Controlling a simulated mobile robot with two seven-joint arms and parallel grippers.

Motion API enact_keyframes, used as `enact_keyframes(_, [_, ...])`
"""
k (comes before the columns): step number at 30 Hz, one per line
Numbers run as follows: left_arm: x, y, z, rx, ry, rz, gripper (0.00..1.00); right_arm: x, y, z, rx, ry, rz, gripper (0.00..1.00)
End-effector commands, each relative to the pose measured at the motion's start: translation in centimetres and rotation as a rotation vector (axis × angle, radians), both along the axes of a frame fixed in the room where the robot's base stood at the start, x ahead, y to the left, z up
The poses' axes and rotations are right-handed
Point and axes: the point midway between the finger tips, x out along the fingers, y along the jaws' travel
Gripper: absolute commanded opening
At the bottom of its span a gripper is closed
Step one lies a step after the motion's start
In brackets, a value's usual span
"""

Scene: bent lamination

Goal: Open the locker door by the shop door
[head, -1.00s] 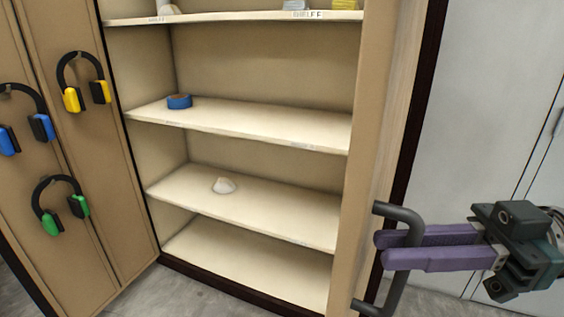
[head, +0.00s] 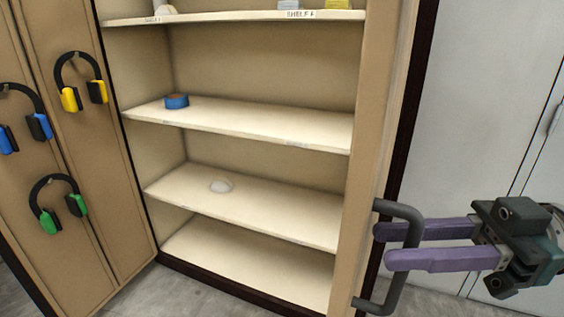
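The locker (head: 262,57) shows its open inside with pale shelves. A beige upright panel (head: 372,120), which looks like the locker door seen nearly edge-on, stands at the right of the shelves. A grey bar handle (head: 398,285) sticks out from its right side. My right gripper (head: 384,246) comes in from the right, its two purple fingers parted with a gap. The handle bar passes between the fingers; the lower finger covers part of it. I cannot tell whether they touch it. My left gripper is out of view.
A tan panel at the left carries yellow (head: 69,99), blue (head: 39,126) and green (head: 48,221) earmuffs. A blue tape roll (head: 177,102) and a white dome-shaped item (head: 221,185) lie on shelves. Pale cabinet fronts (head: 470,100) stand behind my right gripper.

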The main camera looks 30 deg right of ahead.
Motion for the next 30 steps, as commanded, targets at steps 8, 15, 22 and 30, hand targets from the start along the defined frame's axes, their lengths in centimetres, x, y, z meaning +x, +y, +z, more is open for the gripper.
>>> enact_keyframes(8, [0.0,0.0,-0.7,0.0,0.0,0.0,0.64,-2.2,-3.5,-0.4,-0.006,0.007,-0.002,0.28])
enact_keyframes(15, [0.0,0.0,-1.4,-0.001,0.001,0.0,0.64,-4.5,-7.2,-0.3,-0.003,0.003,-0.002,0.28])
enact_keyframes(22, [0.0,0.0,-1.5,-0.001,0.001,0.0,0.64,-5.3,-8.4,0.0,-0.002,0.0,0.0,0.28])
enact_keyframes(30, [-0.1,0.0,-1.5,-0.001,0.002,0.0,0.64,-5.2,-8.3,0.0,-0.001,0.0,0.0,0.28])
